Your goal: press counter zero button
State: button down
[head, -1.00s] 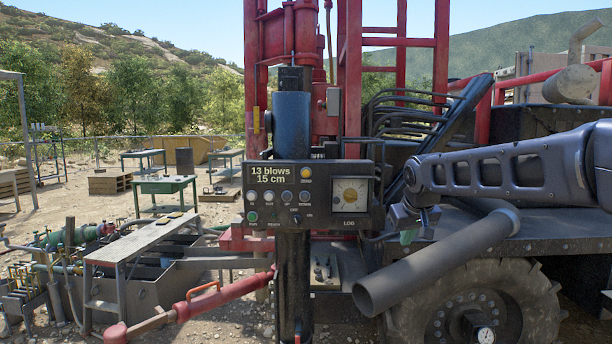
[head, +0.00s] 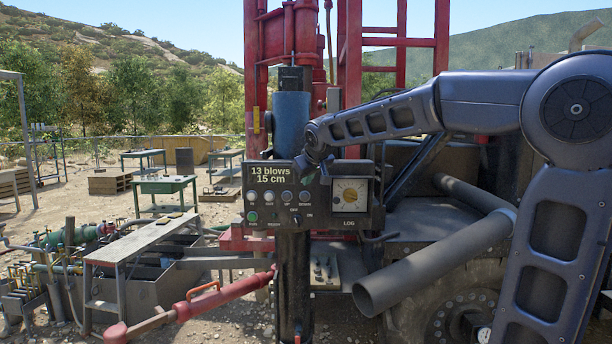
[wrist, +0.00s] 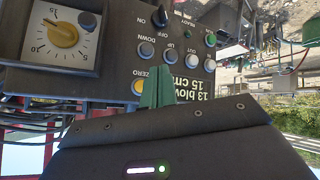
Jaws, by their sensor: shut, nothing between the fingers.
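The black control panel (head: 262,212) stands upright at the middle of the head view, with a display reading "13 blows 15 cm" (head: 269,175). In the wrist view the panel appears upside down. In the head view my wrist hides the ZERO button and most of my gripper (head: 308,178).
A dial labelled LOG (head: 349,195) sits at the panel's right. Several other buttons and a black ON/OFF knob (head: 296,218) lie below the display. A grey pipe (head: 430,268) slants at the lower right.

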jog(key=shift+w+a+r, duration=0.1)
jog(key=shift+a, duration=0.25)
jog(key=shift+w, duration=0.1)
jog(key=w, duration=0.8)
jog(key=shift+w, duration=0.3)
jog(key=shift+w, duration=0.2)
dwell(1.9)
jog(key=shift+w, duration=0.25)
jog(key=shift+w, duration=0.55)
dwell(1.0)
jog(key=shift+s, duration=1)
